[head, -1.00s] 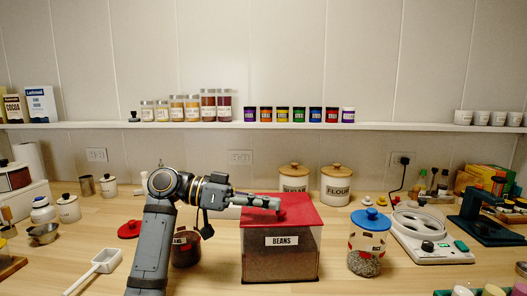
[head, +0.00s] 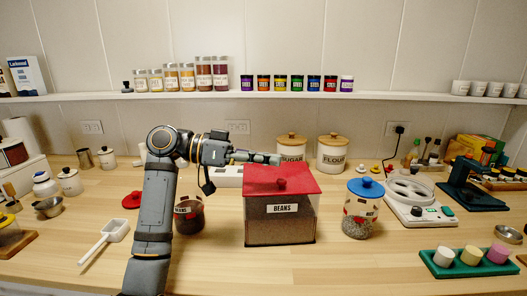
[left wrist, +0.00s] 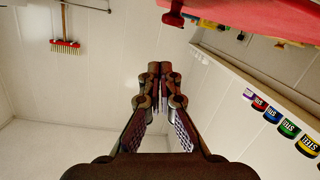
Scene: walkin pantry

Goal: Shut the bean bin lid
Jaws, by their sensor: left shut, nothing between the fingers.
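The bean bin (head: 280,226) is a clear box labelled BEANS, standing on the counter in the middle of the head view. Its red lid (head: 262,176) lies flat across the top, with no gap visible at the front edge. A red knob (head: 281,184) sits on the lid. My left gripper (head: 276,159) is shut and empty, raised near the lid's back edge and apart from the knob. In the left wrist view its closed fingers (left wrist: 154,82) show at centre, with the red lid (left wrist: 260,18) at top right. My right gripper is not in view.
A jar with a blue lid (head: 361,214) stands close to the bin's right. A dark jar (head: 189,217) stands to its left, by my left arm. SUGAR and FLOUR canisters (head: 333,154) stand behind. The counter in front of the bin is clear.

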